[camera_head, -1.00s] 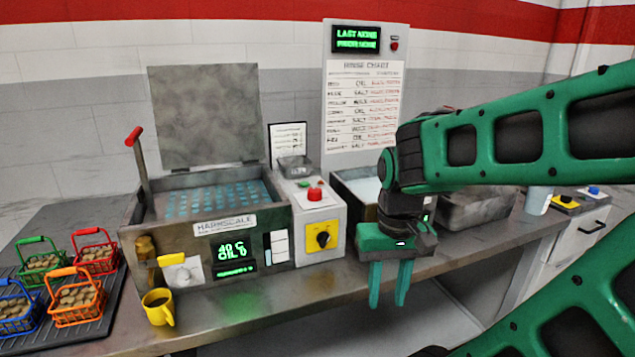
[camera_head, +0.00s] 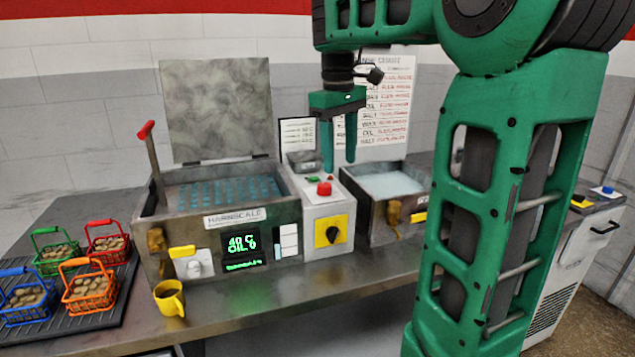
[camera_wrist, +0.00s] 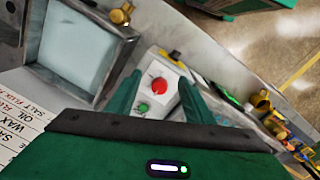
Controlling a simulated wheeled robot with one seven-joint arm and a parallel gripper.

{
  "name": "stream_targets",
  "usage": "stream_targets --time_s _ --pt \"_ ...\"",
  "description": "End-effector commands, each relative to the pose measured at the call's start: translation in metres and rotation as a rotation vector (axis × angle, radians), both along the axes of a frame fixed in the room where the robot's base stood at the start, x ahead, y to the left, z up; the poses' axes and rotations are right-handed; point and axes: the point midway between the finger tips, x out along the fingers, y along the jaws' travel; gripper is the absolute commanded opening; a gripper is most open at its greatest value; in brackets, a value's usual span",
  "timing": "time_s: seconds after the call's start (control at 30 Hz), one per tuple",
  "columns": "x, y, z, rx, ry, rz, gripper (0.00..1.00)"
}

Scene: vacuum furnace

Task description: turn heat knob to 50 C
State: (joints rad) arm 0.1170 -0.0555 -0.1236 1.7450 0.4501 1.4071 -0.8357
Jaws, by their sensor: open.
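The tank (camera_head: 275,218) labelled HARNSCALE has a green display (camera_head: 241,246) that seems to read 40 C OIL. A white knob (camera_head: 195,268) sits on its front, left of the display. A black knob on a yellow plate (camera_head: 332,233) is on the grey control box (camera_head: 312,212); I cannot read which is the heat knob. My gripper (camera_head: 339,166) is open and empty, pointing down above the control box.
A yellow mug (camera_head: 169,299) stands at the bench's front edge below the white knob. Several coloured baskets (camera_head: 90,290) stand on a dark mat at left. An open lid (camera_head: 215,110) rises behind the tank. A second tank (camera_head: 392,185) stands right of the control box.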

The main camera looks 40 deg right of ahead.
Motion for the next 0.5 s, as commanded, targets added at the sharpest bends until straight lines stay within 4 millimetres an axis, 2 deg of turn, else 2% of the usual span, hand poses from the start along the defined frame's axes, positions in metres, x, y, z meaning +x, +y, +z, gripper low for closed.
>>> stream_targets --time_s 0.03,0.1,0.2,0.37,0.5 --pt "0.016 0.004 0.008 0.003 -0.002 0.041 0.47" --pt "0.031 0.008 0.017 0.007 -0.004 0.091 0.47" --pt "0.044 0.012 0.025 0.012 -0.007 0.136 0.47" --pt "0.049 0.015 0.025 0.015 -0.006 0.161 0.47" --pt "0.049 0.014 0.016 0.014 -0.004 0.16 0.47"
